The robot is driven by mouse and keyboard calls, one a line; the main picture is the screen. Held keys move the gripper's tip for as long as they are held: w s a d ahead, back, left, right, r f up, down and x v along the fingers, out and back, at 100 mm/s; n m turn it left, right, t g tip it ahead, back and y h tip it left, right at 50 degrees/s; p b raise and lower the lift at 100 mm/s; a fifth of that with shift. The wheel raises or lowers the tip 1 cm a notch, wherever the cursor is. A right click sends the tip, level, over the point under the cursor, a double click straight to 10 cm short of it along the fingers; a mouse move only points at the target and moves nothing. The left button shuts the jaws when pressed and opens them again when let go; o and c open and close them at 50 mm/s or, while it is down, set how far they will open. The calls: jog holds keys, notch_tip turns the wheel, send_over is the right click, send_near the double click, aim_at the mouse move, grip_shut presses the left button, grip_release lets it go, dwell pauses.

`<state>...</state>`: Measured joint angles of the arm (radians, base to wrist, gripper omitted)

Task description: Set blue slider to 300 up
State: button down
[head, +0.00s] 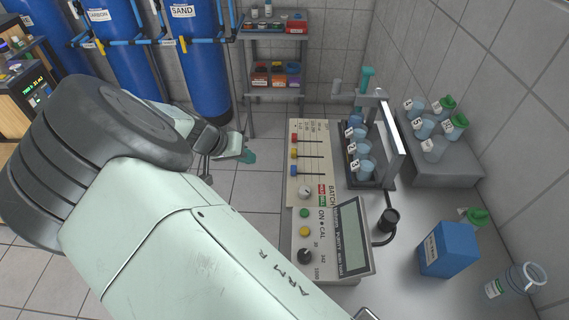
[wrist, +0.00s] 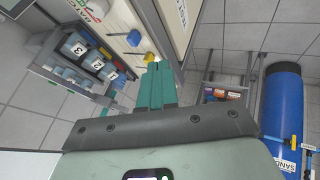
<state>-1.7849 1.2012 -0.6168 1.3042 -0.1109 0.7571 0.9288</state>
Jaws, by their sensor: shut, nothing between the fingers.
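The blue slider (head: 294,171) is the lowest of three sliders on the beige panel (head: 309,125). Its knob sits at the left end of its slot in the head view. The yellow slider (head: 294,154) and red slider (head: 294,138) are also at the left ends of their slots. My gripper (head: 249,156) is shut and empty, left of the panel and apart from it. The scale marks are too small to read.
Below the sliders are a dial (head: 305,191), buttons and a meter with a display (head: 352,238). A rack of numbered cups (head: 361,160) stands right of the panel. A blue box (head: 448,248) lies on the bench. Open floor (head: 255,205) lies left of the panel.

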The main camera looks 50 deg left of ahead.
aim_at(293, 170)
jog(key=w+d+f, duration=0.3)
jog(key=w+f, duration=0.5)
jog(key=w, duration=0.1)
jog(key=shift+d, duration=0.25)
dwell(0.4)
jog(key=w+d, duration=0.6)
jog(key=shift+w+d, duration=0.3)
jog(key=shift+d, duration=0.1)
